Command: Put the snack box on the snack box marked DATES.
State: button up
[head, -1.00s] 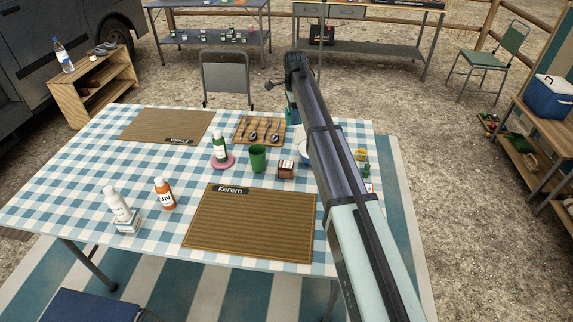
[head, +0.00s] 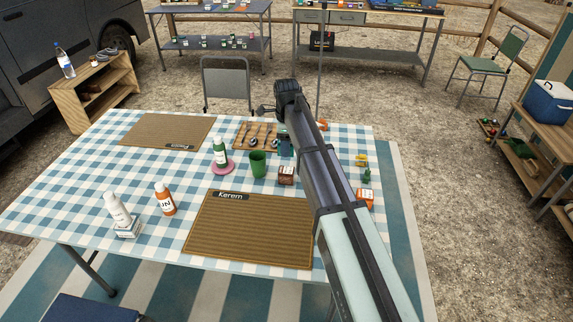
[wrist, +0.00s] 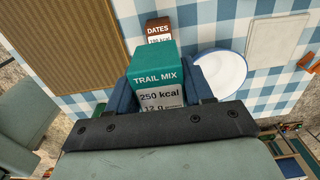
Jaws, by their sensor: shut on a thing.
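A teal snack box marked TRAIL MIX (wrist: 156,76) is held between the blue fingers of my gripper (wrist: 163,85) in the wrist view. In the head view the teal box (head: 285,146) hangs below the end of my arm, near the spoon tray. The brown and white snack box marked DATES (wrist: 158,32) stands beyond the held box in the wrist view, its lower part hidden by it. In the head view the DATES box (head: 286,175) stands on the checked table, nearer than the held box. The two boxes look apart.
A green cup (head: 258,163) stands just left of the DATES box. The Kerem placemat (head: 248,230) lies in front. A white plate with a blue rim (wrist: 220,75) is beside the held box.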

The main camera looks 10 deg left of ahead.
aim_at(286, 170)
jog(key=shift+f, duration=3.9)
jog(key=shift+f, duration=0.15)
jog(key=o, duration=1.1)
jog(key=shift+c, duration=0.2)
notch_tip(286, 170, up, 12)
jog(key=shift+r, duration=0.2)
